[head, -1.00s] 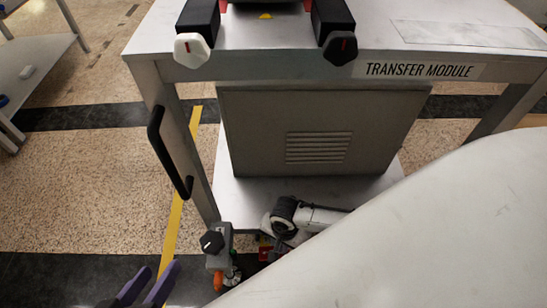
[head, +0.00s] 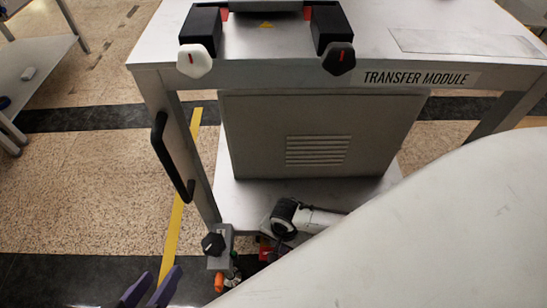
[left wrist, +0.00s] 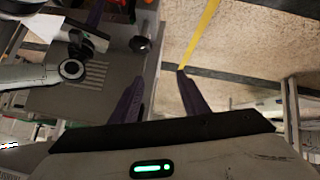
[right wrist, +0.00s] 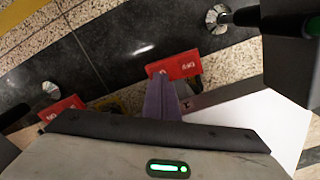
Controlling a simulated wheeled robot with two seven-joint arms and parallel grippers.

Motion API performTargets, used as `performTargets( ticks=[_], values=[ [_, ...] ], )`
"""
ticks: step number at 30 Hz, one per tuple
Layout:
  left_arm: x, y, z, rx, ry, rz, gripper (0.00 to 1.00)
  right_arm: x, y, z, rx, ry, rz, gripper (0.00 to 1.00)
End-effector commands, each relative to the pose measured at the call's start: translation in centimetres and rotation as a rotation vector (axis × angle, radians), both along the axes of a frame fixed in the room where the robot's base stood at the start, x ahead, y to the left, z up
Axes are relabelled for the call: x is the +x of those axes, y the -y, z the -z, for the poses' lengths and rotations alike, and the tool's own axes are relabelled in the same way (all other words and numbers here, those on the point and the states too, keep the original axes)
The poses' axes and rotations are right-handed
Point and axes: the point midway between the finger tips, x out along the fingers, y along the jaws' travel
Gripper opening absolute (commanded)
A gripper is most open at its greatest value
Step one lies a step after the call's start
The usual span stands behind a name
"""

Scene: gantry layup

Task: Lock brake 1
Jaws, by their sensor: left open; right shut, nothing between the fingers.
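Two red pedals with white lettering show low down in the right wrist view, one near the centre (right wrist: 175,66) and one at the left (right wrist: 62,107). I cannot read which is brake 1. My right gripper (right wrist: 160,80) is shut and empty, its purple fingertips close to the central pedal; I cannot tell if they touch. In the head view my right gripper is hidden below the cart, and a little red (head: 265,250) shows beside my arm. My left gripper (head: 152,278) is open and empty over the floor at bottom left; its spread fingers show in the left wrist view (left wrist: 160,85).
The transfer module cart (head: 310,75) fills the middle, with a black handle (head: 172,155) on its left. A grey box with a black knob (head: 212,243) and an orange part (head: 219,282) stand near its front left leg.

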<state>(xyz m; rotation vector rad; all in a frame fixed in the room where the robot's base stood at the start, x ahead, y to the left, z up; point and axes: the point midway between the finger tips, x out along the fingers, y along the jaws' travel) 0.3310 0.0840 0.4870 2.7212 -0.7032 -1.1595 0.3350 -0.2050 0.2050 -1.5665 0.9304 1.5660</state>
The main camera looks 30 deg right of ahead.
Motion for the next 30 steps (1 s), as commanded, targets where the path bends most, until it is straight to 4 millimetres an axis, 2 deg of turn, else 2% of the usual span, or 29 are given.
performTargets(
  ticks=[1, 12, 18, 30],
  values=[
    [-0.1, -0.3, -0.2, 0.017, -0.012, -0.001, 0.41, -0.1, 0.0, -0.8, 0.0, -0.001, 0.001, 0.0],
    [-0.9, -2.4, 1.2, 0.117, -0.072, -0.025, 0.41, 0.0, 0.0, -3.8, 0.002, -0.001, 0.001, 0.0],
    [-1.1, -3.4, 0.2, 0.103, -0.027, -0.089, 0.41, 0.0, 0.0, -5.3, 0.0, 0.0, 0.002, 0.0],
    [-1.1, -3.9, 0.0, 0.096, 0.0, -0.117, 0.41, 0.0, 0.0, -5.5, 0.0, -0.001, 0.001, 0.0]
  ],
)
